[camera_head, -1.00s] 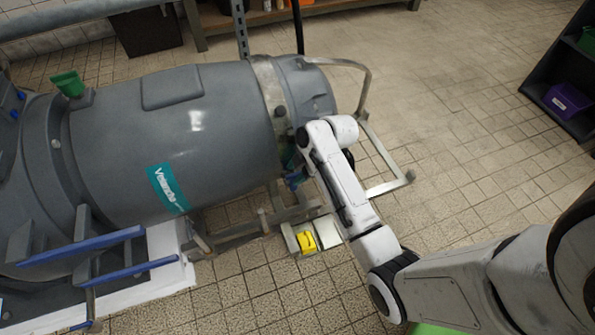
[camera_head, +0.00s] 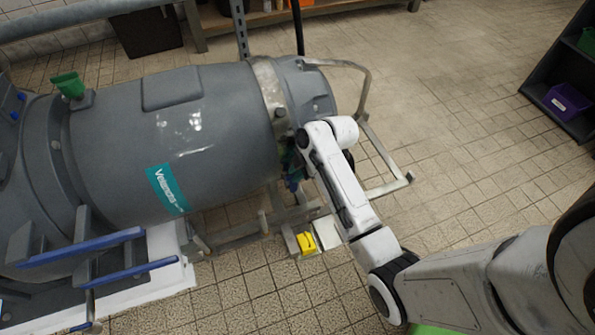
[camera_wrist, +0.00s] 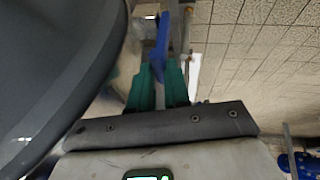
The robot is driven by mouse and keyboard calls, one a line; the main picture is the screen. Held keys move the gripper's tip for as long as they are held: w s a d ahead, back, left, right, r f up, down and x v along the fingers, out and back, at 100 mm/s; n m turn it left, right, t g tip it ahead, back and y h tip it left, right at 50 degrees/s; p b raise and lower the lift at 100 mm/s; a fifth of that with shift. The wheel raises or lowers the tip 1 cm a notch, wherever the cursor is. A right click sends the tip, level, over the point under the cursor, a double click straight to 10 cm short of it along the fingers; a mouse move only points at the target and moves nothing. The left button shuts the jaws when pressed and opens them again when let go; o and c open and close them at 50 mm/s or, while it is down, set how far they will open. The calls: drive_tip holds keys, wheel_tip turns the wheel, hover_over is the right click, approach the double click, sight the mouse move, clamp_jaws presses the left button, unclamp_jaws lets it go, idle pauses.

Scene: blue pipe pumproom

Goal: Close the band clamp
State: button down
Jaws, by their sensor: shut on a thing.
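The band clamp (camera_head: 267,88) is a pale metal band around the right end of the large grey pump body (camera_head: 170,130). Its blue lever (camera_wrist: 161,42) shows in the wrist view, running up from between my gripper's green fingers. My gripper (camera_wrist: 160,78) is shut on this lever, beside the curved grey body. In the head view my gripper (camera_head: 289,160) is at the lower part of the band, mostly hidden behind my white wrist. A small blue part (camera_head: 293,184) shows just below it. The clamp's latch is hidden, so I cannot tell how far it is shut.
A metal tube frame (camera_head: 370,110) surrounds the pump's right end. A yellow object (camera_head: 306,243) sits low by the frame. Blue bars (camera_head: 85,245) stick out at the lower left. A dark shelf with a purple bin (camera_head: 567,100) stands far right. The tiled floor between is clear.

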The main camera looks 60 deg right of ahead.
drive_tip(key=shift+r, duration=0.1)
drive_tip(key=shift+w+r+p, duration=0.1)
drive_tip(key=shift+w+p, duration=0.05)
drive_tip(key=shift+p, duration=0.3)
drive_tip(key=shift+w+d, duration=0.2)
drive_tip(key=c, duration=1.1)
unclamp_jaws()
drive_tip(key=p+v, duration=0.4)
drive_tip(key=v, duration=0.6)
drive_tip(key=shift+s+r, duration=0.2)
drive_tip(key=shift+s, duration=0.05)
drive_tip(key=shift+d, duration=0.1)
